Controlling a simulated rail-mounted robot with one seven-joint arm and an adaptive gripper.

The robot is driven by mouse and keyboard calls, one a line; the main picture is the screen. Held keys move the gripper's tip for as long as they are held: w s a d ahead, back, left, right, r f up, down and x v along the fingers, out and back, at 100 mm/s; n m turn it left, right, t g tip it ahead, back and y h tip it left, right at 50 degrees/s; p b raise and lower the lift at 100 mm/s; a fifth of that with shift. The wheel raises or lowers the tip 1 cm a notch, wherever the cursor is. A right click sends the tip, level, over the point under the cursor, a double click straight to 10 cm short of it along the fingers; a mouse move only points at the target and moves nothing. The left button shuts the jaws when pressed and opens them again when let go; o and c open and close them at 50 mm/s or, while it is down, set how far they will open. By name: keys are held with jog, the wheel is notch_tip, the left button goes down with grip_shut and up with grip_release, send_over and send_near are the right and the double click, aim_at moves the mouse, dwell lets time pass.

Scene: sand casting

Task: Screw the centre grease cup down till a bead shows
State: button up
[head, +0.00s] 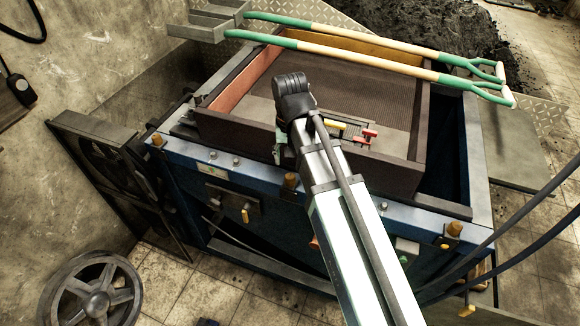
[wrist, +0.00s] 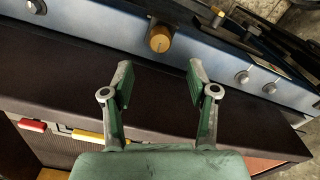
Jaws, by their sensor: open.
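The centre grease cup (head: 291,181) is a small brass-coloured cup on the front rail of the blue machine. It also shows in the wrist view (wrist: 159,38), beyond my fingertips. Two similar cups sit on the same rail, the left one (head: 157,140) and the right one (head: 454,229). My gripper (wrist: 160,78) is open and empty, its two green and grey fingers pointing toward the centre cup with a gap before it. In the head view my gripper (head: 281,152) is partly hidden by my arm. I see no grease bead at the cup.
A brown box frame (head: 238,134) stands on the machine behind the rail. Red (head: 369,133) and yellow (head: 335,125) handles lie inside it. Two long-handled tools (head: 350,55) lie across its back. Bolt heads (wrist: 242,77) stud the blue rail (wrist: 210,60).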

jog(key=shift+r, duration=1.35)
